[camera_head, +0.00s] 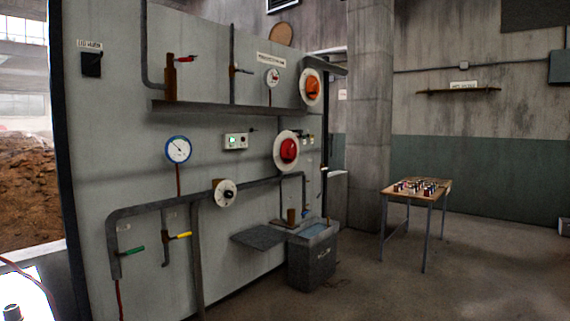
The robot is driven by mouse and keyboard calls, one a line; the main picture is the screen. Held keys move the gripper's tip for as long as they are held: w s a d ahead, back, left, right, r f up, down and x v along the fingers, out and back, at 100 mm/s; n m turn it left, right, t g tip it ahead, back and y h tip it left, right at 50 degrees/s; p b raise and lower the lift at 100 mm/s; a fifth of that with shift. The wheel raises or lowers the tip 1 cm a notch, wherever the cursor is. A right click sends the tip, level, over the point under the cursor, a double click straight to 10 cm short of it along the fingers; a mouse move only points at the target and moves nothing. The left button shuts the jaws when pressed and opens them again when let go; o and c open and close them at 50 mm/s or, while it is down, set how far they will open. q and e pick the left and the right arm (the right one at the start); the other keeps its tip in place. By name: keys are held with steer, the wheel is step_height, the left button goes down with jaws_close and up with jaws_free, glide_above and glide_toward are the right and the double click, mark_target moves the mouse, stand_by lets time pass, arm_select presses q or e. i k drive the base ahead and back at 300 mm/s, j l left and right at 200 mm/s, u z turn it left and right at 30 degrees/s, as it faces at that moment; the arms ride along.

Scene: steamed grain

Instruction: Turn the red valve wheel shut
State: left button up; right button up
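A red round part with a pale disc behind it, which looks like the red valve wheel (289,150), is mounted on the grey panel (100,150) right of the middle of the view. An orange round part (313,87) on a similar pale disc sits above it to the right. A small red lever handle (186,59) is at the upper left of the panel. How far the red wheel is turned cannot be told. Neither of my grippers shows in the view.
Pipes and a shelf ledge (215,108) stick out from the panel. A blue-rimmed gauge (178,149), a black-centred dial (225,193), and green and yellow levers are nearby. A grey box (312,262) stands below the wheel. A table (408,194) with small items stands right; floor between is clear.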

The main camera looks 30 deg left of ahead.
mark_target(289, 147)
steer(key=i+j+u, duration=0.25)
steer(key=i, duration=0.15)
steer(key=i+u, duration=0.5)
steer(key=i, duration=2.5)
